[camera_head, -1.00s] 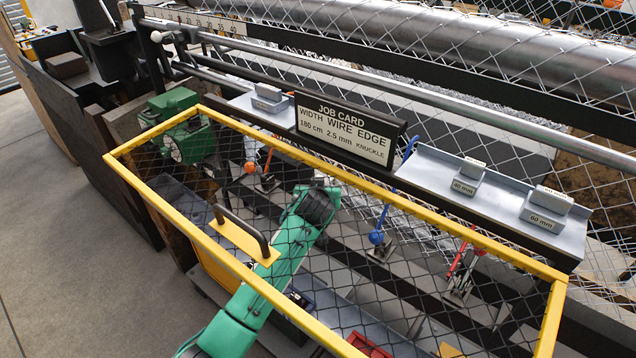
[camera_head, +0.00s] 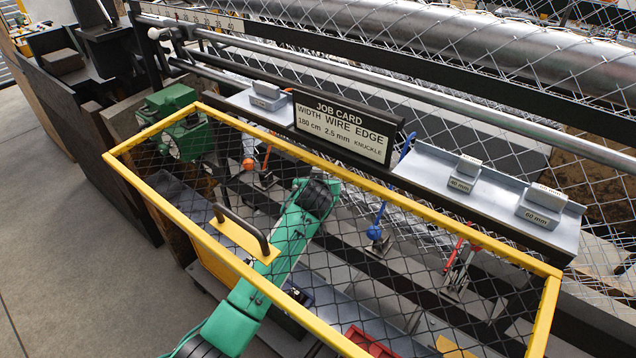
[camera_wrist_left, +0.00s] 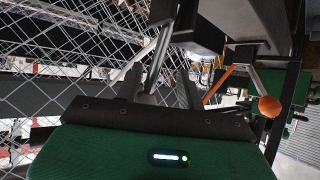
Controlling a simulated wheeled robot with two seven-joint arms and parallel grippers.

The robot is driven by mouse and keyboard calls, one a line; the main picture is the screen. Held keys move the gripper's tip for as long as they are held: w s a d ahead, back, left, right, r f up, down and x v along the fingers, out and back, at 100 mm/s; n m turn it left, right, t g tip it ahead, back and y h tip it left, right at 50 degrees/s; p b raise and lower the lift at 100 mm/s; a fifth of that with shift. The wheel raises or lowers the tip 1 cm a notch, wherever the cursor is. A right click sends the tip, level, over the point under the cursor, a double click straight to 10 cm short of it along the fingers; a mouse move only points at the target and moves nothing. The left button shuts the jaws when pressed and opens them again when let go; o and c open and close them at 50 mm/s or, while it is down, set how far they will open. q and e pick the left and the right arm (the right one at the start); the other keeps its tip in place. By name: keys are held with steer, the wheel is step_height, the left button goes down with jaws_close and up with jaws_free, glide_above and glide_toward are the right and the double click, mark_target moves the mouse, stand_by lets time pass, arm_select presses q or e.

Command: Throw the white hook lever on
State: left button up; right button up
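In the left wrist view, my left gripper (camera_wrist_left: 162,88) has its two dark fingers apart, with a grey metal bar (camera_wrist_left: 163,55) showing between and beyond them. A pale, whitish slanted bar (camera_wrist_left: 134,62) is near the left finger; I cannot tell whether it is the white hook lever or whether a finger touches it. In the head view, my green left arm reaches under the yellow-framed mesh guard (camera_head: 400,207), and its fingertips are hidden. No white lever shows clearly there among the levers. My right gripper is not in view.
An orange-knobbed lever (camera_head: 248,164) stands left of my arm; it also shows in the wrist view (camera_wrist_left: 268,106). A blue lever (camera_head: 376,232) and a red lever (camera_head: 455,250) stand to the right. The job card (camera_head: 345,130) and ledge (camera_head: 500,195) lie behind.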

arm_select(q)
steer(key=shift+f, duration=0.15)
steer(key=shift+s+b, duration=0.3)
steer(key=shift+s, duration=0.1)
steer(key=b+v, duration=0.2)
steer(key=v, duration=0.5)
steer(key=shift+w+r, duration=0.2)
